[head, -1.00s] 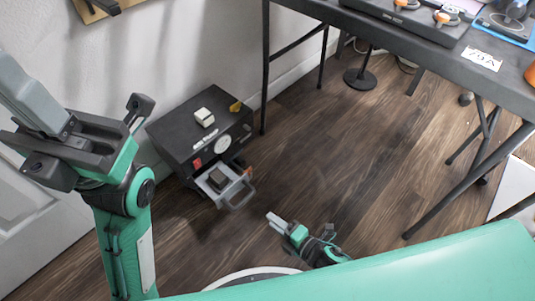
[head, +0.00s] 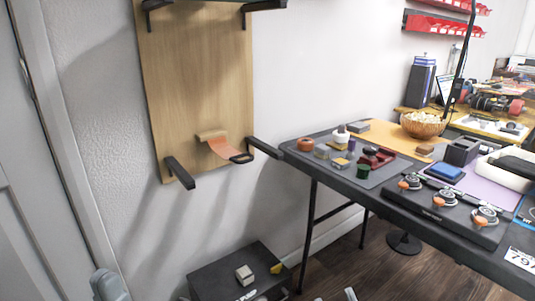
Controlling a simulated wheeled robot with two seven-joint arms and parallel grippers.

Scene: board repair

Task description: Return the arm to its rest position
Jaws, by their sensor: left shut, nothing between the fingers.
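My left gripper (head: 108,286) shows only as a grey fingertip end at the bottom left edge. It is shut and holds nothing. It is in front of the wall, left of the black machine (head: 215,276), and touches nothing that I can see. The rest of the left arm is below the picture. Two small pale tips at the bottom edge, right of the machine, look like part of my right gripper (head: 350,294). Too little of it shows to tell its jaws.
A wooden wall board (head: 195,80) with black brackets holds an orange-brown piece (head: 222,148). A white block (head: 244,274) lies on the machine.

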